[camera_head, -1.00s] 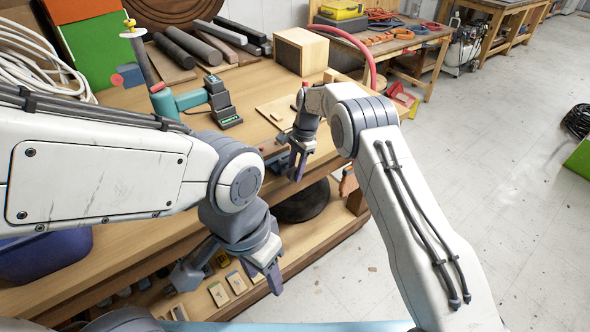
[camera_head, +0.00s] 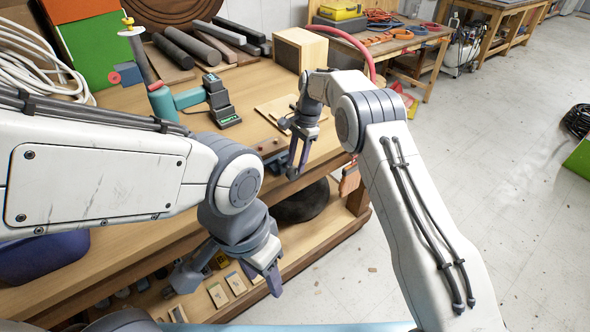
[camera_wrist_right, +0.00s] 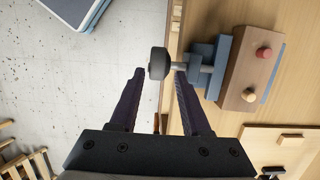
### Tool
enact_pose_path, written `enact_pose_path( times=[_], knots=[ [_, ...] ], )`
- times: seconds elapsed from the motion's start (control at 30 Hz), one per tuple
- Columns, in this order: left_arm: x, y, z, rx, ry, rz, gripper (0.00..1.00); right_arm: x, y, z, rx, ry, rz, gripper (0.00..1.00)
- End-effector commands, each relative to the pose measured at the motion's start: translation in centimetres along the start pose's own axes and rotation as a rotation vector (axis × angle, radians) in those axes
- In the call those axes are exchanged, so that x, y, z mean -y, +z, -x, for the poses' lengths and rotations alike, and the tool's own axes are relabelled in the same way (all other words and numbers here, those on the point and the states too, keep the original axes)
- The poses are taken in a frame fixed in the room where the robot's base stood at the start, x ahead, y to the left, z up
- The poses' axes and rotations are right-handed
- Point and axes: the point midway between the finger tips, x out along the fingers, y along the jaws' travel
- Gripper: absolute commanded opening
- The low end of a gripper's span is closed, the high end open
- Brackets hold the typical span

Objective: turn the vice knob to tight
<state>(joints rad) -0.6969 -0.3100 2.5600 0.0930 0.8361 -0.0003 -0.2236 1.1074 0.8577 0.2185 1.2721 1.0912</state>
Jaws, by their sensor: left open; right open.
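The vice (camera_wrist_right: 207,70) is blue-grey and mounted at the bench's front edge. Its dark round knob (camera_wrist_right: 158,63) sticks out on a short metal shaft toward the floor side. In the right wrist view my right gripper (camera_wrist_right: 160,73) is open, one finger on each side of the knob, with no clear contact. In the head view the vice (camera_head: 277,162) is partly hidden by my right gripper (camera_head: 291,160), and the knob cannot be made out. My left gripper (camera_head: 228,277) is open and empty, low in front of the bench's lower shelf.
A wooden block (camera_wrist_right: 250,60) with red and tan pegs sits against the vice. On the bench (camera_head: 256,85) stand a teal tool (camera_head: 180,101), dark rods (camera_head: 192,48) and a wooden box (camera_head: 300,50).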

Motion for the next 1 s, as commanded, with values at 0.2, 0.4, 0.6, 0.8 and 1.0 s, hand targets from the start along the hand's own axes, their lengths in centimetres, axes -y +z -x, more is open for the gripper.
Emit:
enact_pose_path(
  times=[0.2,0.4,0.6,0.8,1.0],
  knots=[
    [0.1,0.1,-0.9,0.000,0.000,0.000,0.50,0.0,-0.1,4.2,-0.001,-0.004,-0.001,0.47],
    [0.1,0.0,-0.8,0.000,0.000,0.000,0.50,0.1,-0.1,6.4,0.000,-0.002,-0.001,0.47],
    [0.1,0.1,-0.8,0.000,0.000,0.000,0.50,0.0,0.0,6.8,0.000,0.000,-0.001,0.47],
    [0.1,0.0,-0.8,0.000,0.000,0.000,0.50,0.0,0.1,6.9,0.000,0.000,0.004,0.47],
    [0.1,0.0,-0.8,0.000,0.000,0.000,0.50,-0.8,3.7,8.8,-0.018,0.000,0.143,0.47]
  ],
)
